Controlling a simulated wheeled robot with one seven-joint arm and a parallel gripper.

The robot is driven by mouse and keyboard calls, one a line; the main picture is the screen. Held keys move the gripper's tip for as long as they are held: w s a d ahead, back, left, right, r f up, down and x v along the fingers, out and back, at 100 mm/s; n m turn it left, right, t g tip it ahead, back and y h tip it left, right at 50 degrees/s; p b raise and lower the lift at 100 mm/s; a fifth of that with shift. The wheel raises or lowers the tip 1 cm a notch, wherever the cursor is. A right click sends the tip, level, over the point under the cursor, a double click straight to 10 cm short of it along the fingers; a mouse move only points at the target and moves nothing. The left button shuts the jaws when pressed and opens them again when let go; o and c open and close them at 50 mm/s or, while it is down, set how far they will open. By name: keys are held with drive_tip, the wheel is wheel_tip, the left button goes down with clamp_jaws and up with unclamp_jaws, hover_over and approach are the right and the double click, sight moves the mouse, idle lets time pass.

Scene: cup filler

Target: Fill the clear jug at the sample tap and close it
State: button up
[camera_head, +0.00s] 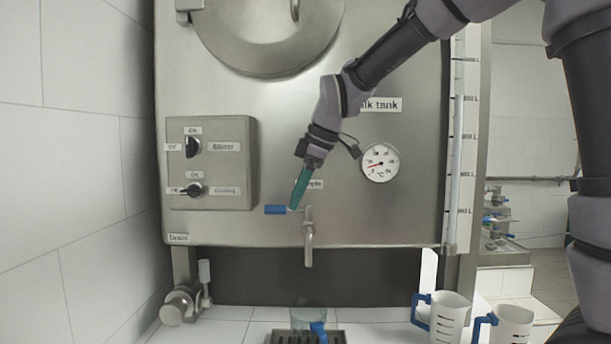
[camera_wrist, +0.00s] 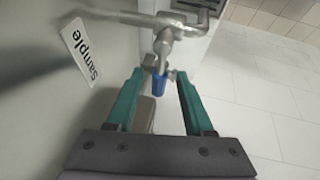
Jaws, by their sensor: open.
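The sample tap (camera_head: 308,240) sticks out low on the steel tank, its spout pointing down. Its blue lever (camera_head: 275,209) lies level, pointing left, crosswise to the spout. The clear jug (camera_head: 308,316) with a blue handle (camera_head: 318,331) stands under the spout; whether it holds liquid is unclear, and I see no stream. My gripper (camera_head: 297,201) is open with its teal fingertips close to the lever. In the wrist view, the blue lever (camera_wrist: 158,88) shows between the two spread fingers of my gripper (camera_wrist: 160,76), with gaps at both sides.
Two white jugs (camera_head: 449,316) (camera_head: 513,325) with blue handles stand at the lower right. A dark grate (camera_head: 277,338) lies under the clear jug. A switch box (camera_head: 211,162) is left of the tap, a dial (camera_head: 380,162) right. A drain valve (camera_head: 180,303) is at lower left.

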drive_tip(key=shift+x, duration=1.05)
clamp_jaws()
drive_tip(key=shift+s+d+n+g, duration=0.1)
drive_tip(key=shift+s+n+g, duration=0.2)
drive_tip(key=shift+n, duration=0.55)
drive_tip(key=shift+s+d+n+g, duration=0.15)
drive_tip(key=shift+n+g, duration=0.25)
drive_tip(key=shift+n, duration=0.45)
